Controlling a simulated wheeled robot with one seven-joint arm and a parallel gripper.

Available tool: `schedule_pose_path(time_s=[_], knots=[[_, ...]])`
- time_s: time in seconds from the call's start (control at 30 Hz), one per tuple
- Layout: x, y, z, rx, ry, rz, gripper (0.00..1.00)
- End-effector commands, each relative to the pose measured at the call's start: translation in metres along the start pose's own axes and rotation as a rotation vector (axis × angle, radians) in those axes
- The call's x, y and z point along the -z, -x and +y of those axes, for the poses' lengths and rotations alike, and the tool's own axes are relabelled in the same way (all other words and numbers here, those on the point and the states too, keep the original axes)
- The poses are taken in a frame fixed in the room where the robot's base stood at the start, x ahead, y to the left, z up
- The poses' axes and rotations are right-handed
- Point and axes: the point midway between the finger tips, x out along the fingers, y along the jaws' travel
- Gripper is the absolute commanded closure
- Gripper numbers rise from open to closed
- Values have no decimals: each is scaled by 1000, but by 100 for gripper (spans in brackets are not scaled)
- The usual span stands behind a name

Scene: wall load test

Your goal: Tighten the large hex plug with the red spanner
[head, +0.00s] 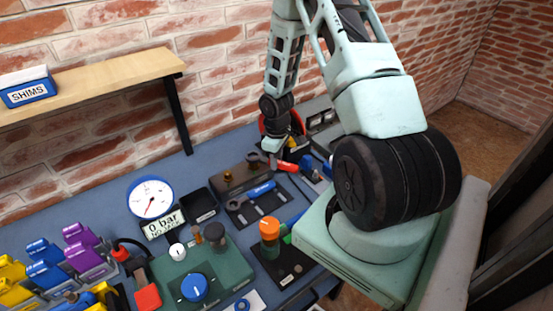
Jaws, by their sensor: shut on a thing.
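The red spanner (287,167) shows below my gripper (284,153), with its grey open-end head (257,157) pointing left. My gripper is shut on it, low over the back of the bench; its fingertips are partly hidden by the arm and are small in view. A brass-brown plug (228,177) sits on a dark block to the left of the spanner head, apart from it. Another brownish plug (196,234) stands on the green block (225,268). I cannot tell which of these is the large hex plug.
A blue spanner (252,193) lies on a dark tray. A gauge (151,197) stands behind a "0 bar" sign (164,222). An orange-topped item (269,230) stands at front centre. A shelf (100,85) overhangs the back left.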

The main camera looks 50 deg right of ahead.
Motion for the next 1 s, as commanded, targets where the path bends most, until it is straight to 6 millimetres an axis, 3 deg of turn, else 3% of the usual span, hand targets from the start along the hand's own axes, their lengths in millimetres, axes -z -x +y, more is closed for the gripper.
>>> schedule_pose_path(time_s=[1.0], knots=[[0, -13, 0, 0, -1, 0, 100]])
